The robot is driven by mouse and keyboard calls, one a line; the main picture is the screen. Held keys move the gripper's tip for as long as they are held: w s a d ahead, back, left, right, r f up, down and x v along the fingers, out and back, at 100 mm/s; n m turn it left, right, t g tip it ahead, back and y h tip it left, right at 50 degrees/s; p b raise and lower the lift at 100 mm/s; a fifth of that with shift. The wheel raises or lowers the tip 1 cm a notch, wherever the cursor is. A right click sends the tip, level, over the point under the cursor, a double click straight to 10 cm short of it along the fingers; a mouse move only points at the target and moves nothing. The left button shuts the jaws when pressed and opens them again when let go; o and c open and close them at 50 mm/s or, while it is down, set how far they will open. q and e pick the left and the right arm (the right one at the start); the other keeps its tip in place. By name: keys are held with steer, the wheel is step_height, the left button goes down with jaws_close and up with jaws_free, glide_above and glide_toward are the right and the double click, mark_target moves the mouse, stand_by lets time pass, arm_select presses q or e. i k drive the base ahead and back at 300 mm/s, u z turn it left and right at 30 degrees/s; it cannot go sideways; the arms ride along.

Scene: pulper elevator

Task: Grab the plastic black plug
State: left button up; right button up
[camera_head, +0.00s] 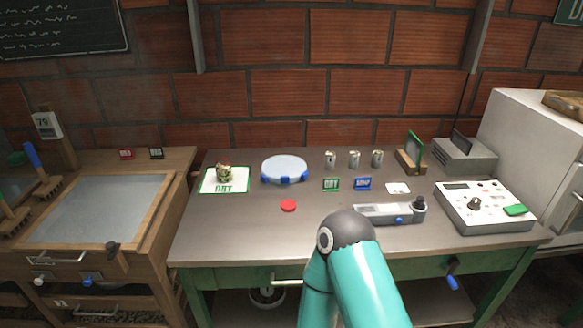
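A dark, rounded black piece (419,204) sits at the right end of a grey handheld device (375,214) on the green-legged table; it may be the black plug, but it is too small to tell. Another small dark piece (112,247) is at the front edge of the left wooden bench. A teal arm of mine with a grey joint rises at the bottom middle, in front of the table, and overlaps the near edge. Neither of my grippers shows in this view.
The table (235,240) also holds a green-edged mat (238,188), a blue-white round dish (284,168), a red disc (288,205), several small cans (354,160) and a white control box (485,211). A brick wall (290,95) stands behind. The table's left front is clear.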

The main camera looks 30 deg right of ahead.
mark_target(418, 205)
steer(key=u, duration=1.2)
steer(key=i, duration=0.15)
steer(key=z, duration=3.05)
steer(key=k, duration=0.8)
steer(key=z, duration=0.25)
steer(key=i, duration=0.8)
steer(key=u, duration=0.45)
